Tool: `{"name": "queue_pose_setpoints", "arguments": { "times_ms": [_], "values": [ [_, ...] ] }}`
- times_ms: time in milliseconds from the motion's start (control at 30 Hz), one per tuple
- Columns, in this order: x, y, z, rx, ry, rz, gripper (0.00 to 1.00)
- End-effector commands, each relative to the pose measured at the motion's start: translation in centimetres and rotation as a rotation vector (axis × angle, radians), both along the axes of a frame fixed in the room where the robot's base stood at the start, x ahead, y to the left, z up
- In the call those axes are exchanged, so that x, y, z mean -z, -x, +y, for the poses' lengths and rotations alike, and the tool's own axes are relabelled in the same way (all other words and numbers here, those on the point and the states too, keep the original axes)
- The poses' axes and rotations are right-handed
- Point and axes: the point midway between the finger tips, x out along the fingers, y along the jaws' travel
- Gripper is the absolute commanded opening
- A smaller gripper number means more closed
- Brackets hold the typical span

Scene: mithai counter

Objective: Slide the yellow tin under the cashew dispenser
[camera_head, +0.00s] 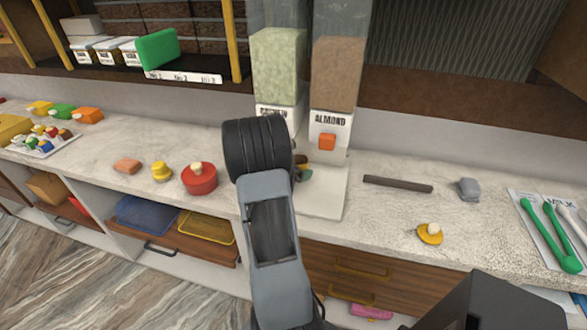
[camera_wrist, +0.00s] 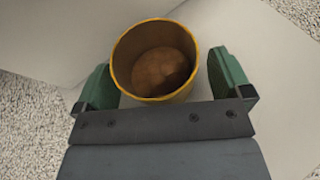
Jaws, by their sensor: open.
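The tin is on or just above a pale smooth base (camera_wrist: 275,125). In the head view my arm hides the tin; a green fingertip (camera_head: 305,175) shows beside the arm over the white dispenser base (camera_head: 322,198).
The almond dispenser (camera_head: 337,75) with an orange button stands right of it. A dark bar (camera_head: 397,184), grey block (camera_head: 468,189) and yellow lid (camera_head: 430,234) lie to the right. A red lidded pot (camera_head: 199,180) and yellow knobbed piece (camera_head: 161,172) stand to the left.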

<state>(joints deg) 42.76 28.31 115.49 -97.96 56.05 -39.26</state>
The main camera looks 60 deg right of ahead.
Motion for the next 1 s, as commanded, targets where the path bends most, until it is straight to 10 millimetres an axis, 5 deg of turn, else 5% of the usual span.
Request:
{"name": "queue_pose_setpoints", "arguments": {
  "times_ms": [233,800,1000],
  "values": [
    [0.02,0.01,0.0,0.0,0.0,0.0,0.95],
    [0.01,0.01,0.01,0.0,0.0,0.0,0.4],
    [0.0,-0.15,0.26,-0.001,0.0,0.001,0.39]
  ]
}}
